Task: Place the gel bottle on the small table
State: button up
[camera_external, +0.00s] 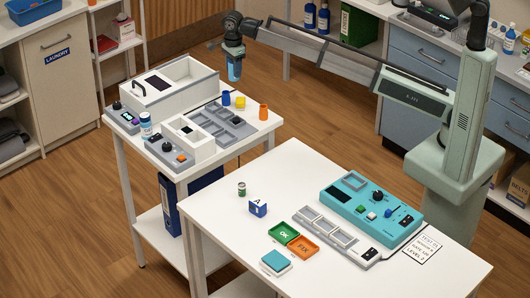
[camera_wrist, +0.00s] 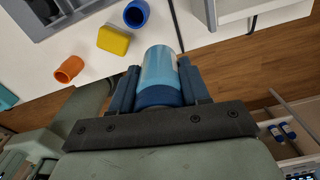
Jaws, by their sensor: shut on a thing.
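My gripper (camera_external: 233,58) is shut on a bottle with a pale blue body and a dark blue end, apparently the gel bottle (camera_external: 234,72). In the wrist view the gel bottle (camera_wrist: 160,70) sits between both fingers of my gripper (camera_wrist: 162,85). In the external view it hangs roughly upright in the air, near the back right of the smaller white table (camera_external: 245,139). That table's white top (camera_wrist: 58,48) also shows in the wrist view. Whether the bottle overhangs the tabletop or the floor is hard to tell.
A grey tray (camera_external: 222,127) and a white box (camera_external: 175,85) fill much of the top. A larger white table (camera_external: 225,205) stands in front.

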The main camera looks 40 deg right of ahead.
jog(key=shift+f, duration=3.95)
jog(key=shift+f, duration=0.2)
jog(key=o, duration=1.1)
notch_tip(320, 180, up, 12)
jog(key=shift+r, duration=0.2)
